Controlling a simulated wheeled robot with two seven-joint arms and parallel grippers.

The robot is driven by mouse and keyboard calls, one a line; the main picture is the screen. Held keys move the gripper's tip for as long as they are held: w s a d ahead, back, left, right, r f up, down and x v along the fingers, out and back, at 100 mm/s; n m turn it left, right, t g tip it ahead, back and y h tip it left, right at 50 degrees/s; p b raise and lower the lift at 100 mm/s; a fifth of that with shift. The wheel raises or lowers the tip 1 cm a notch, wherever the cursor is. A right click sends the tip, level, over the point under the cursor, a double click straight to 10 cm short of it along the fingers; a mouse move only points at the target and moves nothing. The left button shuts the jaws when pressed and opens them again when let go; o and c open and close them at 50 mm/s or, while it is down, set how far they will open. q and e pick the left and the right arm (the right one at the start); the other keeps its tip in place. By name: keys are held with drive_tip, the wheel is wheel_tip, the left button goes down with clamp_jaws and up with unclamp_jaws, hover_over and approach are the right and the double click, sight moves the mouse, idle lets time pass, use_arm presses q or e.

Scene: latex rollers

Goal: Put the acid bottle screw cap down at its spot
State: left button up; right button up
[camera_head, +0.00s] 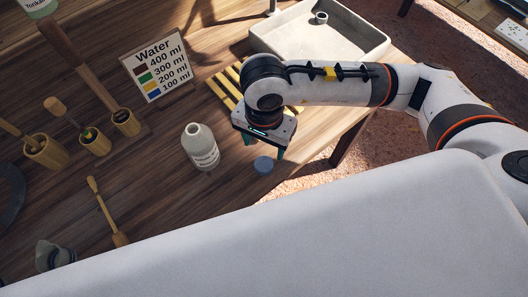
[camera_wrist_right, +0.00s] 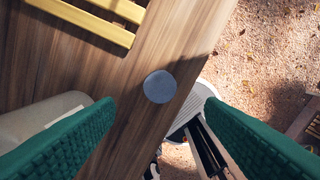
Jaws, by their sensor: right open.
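The acid bottle screw cap (camera_head: 263,165) is a small round blue-grey disc lying on the wooden table near its right edge. In the right wrist view the cap (camera_wrist_right: 160,87) lies on the wood, ahead of and between the two green fingers. My right gripper (camera_head: 262,150) is open and empty, just above and behind the cap in the head view; its fingers (camera_wrist_right: 160,135) are wide apart and do not touch the cap. A white bottle (camera_head: 200,147) with an open neck stands to the left of the cap. My left gripper is not in view.
A yellow slatted rack (camera_head: 222,88) lies behind my right gripper, and a beige tray (camera_head: 330,45) holds a small cup. A Water sign (camera_head: 157,65) and wooden holders (camera_head: 95,143) stand to the left. The table edge is close to the cap.

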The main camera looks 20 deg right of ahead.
drive_tip(key=shift+r, duration=1.45)
